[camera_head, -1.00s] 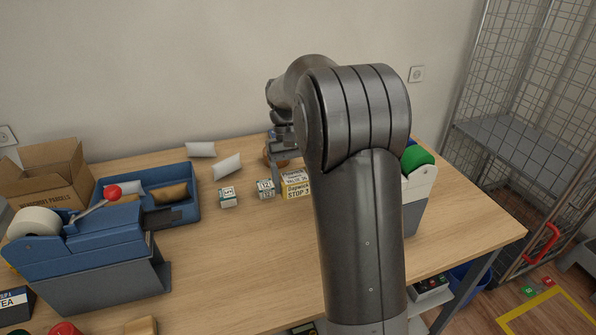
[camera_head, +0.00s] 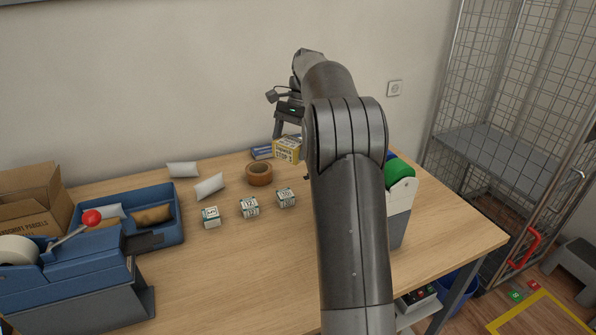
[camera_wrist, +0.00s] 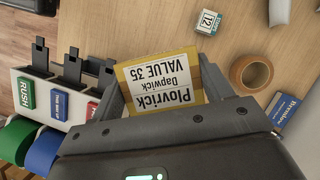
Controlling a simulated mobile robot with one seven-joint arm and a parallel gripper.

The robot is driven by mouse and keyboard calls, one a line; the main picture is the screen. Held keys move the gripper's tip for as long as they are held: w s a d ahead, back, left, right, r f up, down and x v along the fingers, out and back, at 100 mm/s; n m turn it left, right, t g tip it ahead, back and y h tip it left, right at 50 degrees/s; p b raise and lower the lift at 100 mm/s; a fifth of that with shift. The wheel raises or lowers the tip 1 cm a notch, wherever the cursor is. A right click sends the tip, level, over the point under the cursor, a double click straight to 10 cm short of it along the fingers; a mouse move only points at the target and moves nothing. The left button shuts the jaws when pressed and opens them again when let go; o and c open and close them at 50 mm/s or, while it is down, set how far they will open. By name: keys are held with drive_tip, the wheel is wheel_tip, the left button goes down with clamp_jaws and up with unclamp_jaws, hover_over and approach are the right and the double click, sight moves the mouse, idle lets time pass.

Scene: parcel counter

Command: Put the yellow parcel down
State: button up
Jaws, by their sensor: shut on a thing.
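In the wrist view my gripper (camera_wrist: 168,112) has one finger on each side of the parcel. I cannot tell whether the parcel touches the table. A blue box (camera_head: 262,152) lies just left of the parcel.
A brown tape roll (camera_head: 259,173) and several small white-and-green boxes (camera_head: 249,207) stand in front. White pouches (camera_head: 209,186) and a blue tray (camera_head: 178,238) are at left. The table's middle front is clear.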

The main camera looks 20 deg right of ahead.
drive_tip(key=w+d+m+t+h, duration=0.25)
drive_tip(key=w+d+m, duration=0.45)
drive_tip(key=d+m, duration=0.4)
drive_tip(key=w+d+m+t+h, duration=0.1)
drive_tip(key=w+d+m+t, duration=0.3)
drive_tip(key=w+d+m, duration=0.65)
drive_tip(key=s+a+f+m, duration=0.2)
drive_tip(key=s+f+m, duration=0.15)
drive_tip(key=f, duration=0.65)
drive_tip(key=shift+n, duration=0.4)
drive_tip(key=w+a+f, duration=0.3)
drive_tip(key=w+a, duration=0.1)
drive_tip(key=w+a+f, duration=0.4)
drive_tip(key=shift+w+f, duration=0.2)
drive_tip(key=shift+f, duration=2)
drive_tip(key=shift+f, duration=0.1)
drive_tip(key=o, duration=1.1)
drive_tip(key=shift+o, duration=0.2)
